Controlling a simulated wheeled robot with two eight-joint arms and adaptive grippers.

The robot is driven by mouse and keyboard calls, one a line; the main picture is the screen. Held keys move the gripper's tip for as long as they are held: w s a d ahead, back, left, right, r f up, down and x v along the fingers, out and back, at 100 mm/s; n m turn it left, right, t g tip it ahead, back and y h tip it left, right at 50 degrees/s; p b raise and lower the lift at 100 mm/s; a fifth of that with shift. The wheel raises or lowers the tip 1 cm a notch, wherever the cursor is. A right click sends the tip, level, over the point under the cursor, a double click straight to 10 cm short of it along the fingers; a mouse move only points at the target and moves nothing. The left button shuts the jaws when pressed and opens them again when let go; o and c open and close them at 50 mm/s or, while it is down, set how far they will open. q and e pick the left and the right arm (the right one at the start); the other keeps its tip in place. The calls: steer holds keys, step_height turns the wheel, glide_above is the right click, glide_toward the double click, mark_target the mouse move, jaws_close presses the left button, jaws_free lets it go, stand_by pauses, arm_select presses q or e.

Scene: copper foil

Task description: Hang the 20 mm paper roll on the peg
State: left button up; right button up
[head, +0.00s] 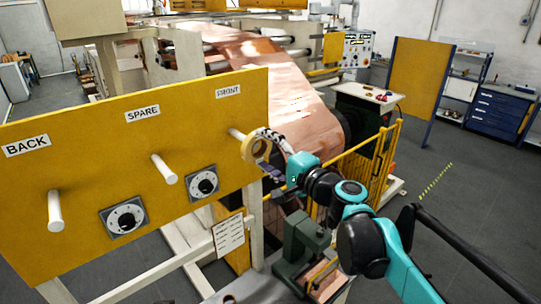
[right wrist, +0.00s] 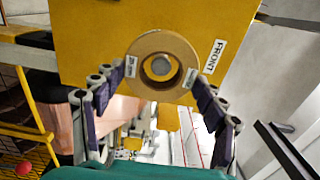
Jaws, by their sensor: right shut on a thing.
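The tan paper roll (head: 247,150) is at the end of the white peg (head: 236,133) under the FRONT label (head: 228,92). It also shows face-on in the right wrist view (right wrist: 146,45), with two small labels too small to read. Through its hole I see the grey round peg end (right wrist: 161,66); how far the peg is inside the hole I cannot tell. My right gripper (right wrist: 161,82) is shut on the roll, one finger at each side of its rim. My left gripper is out of view.
The yellow board (head: 90,190) also bears an empty SPARE peg (head: 164,169) and BACK peg (head: 55,211), with two dials (head: 203,183) below. A green machine part (head: 302,240) stands under my right arm. A yellow railing (head: 375,160) is behind it.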

mark_target(255, 147)
steer(key=shift+b+x, duration=0.45)
steer(key=shift+x, duration=1.85)
steer(key=shift+f, duration=0.45)
steer(key=o, duration=1.2)
steer(key=shift+o, duration=0.2)
